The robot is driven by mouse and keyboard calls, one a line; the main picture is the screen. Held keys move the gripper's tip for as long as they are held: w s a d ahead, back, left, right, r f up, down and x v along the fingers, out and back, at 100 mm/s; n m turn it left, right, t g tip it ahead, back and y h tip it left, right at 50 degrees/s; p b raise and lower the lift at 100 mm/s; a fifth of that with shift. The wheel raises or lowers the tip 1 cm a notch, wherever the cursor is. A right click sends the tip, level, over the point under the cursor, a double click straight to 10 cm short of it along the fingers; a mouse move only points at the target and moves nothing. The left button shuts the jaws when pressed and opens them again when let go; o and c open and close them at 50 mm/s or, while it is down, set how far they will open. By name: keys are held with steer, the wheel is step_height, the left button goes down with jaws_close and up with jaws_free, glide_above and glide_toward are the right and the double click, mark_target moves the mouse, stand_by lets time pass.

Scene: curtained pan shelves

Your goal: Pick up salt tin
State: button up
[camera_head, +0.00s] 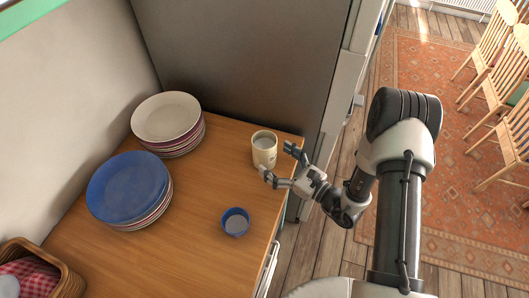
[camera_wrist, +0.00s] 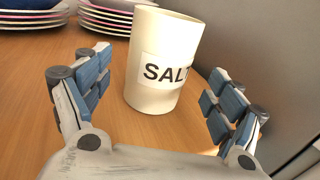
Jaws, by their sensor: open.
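The salt tin (camera_head: 264,149) is a cream, open-topped cylinder standing upright near the back right corner of the wooden counter. My gripper (camera_head: 278,163) is open at the counter's right edge, just in front of the tin. In the wrist view its two blue-padded fingers (camera_wrist: 160,105) are spread, one to each side of the tin. The tin stands ahead between them, and I see no finger touching it.
A small blue bowl (camera_head: 235,222) sits on the counter (camera_head: 190,240) in front of the tin. Stacked plates, white-topped (camera_head: 167,116) and blue-topped (camera_head: 128,187), stand to the left. A wicker basket (camera_head: 62,272) is at front left. A grey panel (camera_head: 245,60) rises close behind the tin.

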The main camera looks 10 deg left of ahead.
mark_target(273, 159)
steer(key=b+x, duration=0.1)
steer(key=x, duration=0.3)
steer(key=shift+s+a+f, duration=0.1)
steer(key=shift+s+f, duration=0.05)
steer(key=shift+f, duration=0.05)
steer(key=shift+w+a, duration=0.25)
steer(key=shift+a, duration=0.05)
steer(key=shift+r, duration=0.1)
steer(key=shift+c, duration=0.6)
steer(key=c, duration=1.3)
steer(key=shift+c, duration=0.4)
steer(key=shift+r, duration=0.1)
